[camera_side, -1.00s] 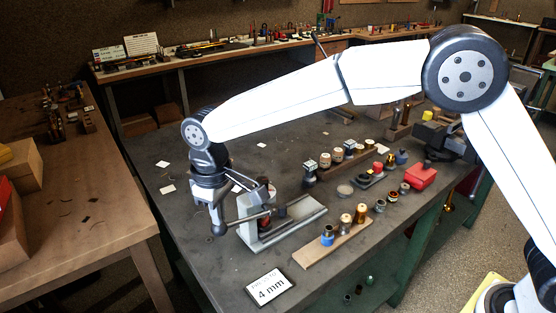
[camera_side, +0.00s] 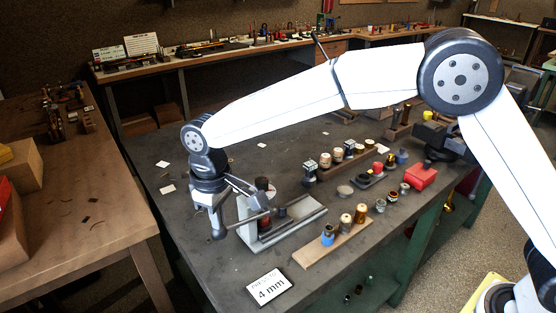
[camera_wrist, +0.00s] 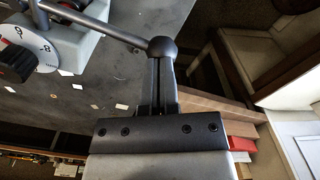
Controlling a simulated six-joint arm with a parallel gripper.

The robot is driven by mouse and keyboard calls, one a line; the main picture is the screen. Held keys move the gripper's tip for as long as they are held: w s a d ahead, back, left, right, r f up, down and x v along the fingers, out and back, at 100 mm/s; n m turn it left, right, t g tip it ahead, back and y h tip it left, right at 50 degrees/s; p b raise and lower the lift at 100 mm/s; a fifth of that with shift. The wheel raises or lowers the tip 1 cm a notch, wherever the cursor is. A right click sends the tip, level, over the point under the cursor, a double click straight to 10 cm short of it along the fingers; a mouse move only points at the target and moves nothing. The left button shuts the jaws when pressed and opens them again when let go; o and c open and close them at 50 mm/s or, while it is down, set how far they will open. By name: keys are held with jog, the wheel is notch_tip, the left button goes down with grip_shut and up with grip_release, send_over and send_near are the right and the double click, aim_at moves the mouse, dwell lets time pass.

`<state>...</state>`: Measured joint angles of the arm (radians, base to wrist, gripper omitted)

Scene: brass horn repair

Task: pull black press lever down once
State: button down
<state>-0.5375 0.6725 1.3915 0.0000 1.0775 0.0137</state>
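The press (camera_side: 285,226) is a grey block with a long base on the dark bench. Its lever (camera_side: 250,218) is a dark rod reaching left to my gripper (camera_side: 218,233). In the wrist view, the lever (camera_wrist: 110,29) slopes in from the upper left and ends in a round dark knob (camera_wrist: 162,49). My gripper (camera_wrist: 161,66) has its two fingers close together, with only a thin line between them. The fingertips meet the knob, which hides their ends. I see no clear sign that the knob is clamped between them.
A white dial (camera_wrist: 35,50) shows on the press in the wrist view. A "4 mm" card (camera_side: 269,287) lies in front of the press. A wooden strip (camera_side: 325,247) with small parts and a red box (camera_side: 421,177) stand to the right. A wooden table (camera_side: 75,200) is at left.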

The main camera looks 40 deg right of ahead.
jog(key=shift+f, duration=1.3)
dwell(1.7)
jog(key=shift+r, duration=0.1)
jog(key=shift+a+r, duration=0.15)
jog(key=shift+r, duration=4.2)
jog(key=s+d+f+m+t, duration=0.1)
jog(key=s+d+f+m, duration=0.15)
jog(key=d, duration=0.55)
jog(key=s+d+f+m, duration=0.1)
jog(key=s+d+f, duration=0.2)
jog(key=d, duration=0.6)
jog(key=s+d+f+m+t, duration=0.1)
jog(key=s+d+f, duration=0.4)
jog(key=s+d, duration=0.5)
jog(key=shift+s+d+m+t, duration=0.35)
jog(key=shift+s+m, duration=0.4)
jog(key=shift+s, duration=0.45)
